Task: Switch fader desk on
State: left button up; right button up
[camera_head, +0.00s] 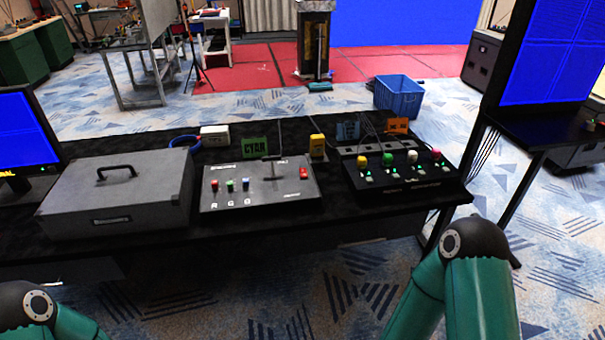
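A grey sloped control panel (262,199) lies on the black table, marked R, G, B. It has small red, green and blue knobs, an upright lever in the middle and a red switch (303,173) at its right. It looks like the fader desk, though its label is too small to read. Right of it is a black console (409,191) with yellow, green, white and pink knobs and small green lights. The red switch's position cannot be told. Only links of my arms show at the bottom left and bottom right; both grippers are out of view.
A grey case with a handle (116,197) stands left of the panel. A green card (255,147), a yellow box (317,145) and an orange card (397,125) stand behind. Monitors flank the table. A blue crate (398,97) is on the floor beyond.

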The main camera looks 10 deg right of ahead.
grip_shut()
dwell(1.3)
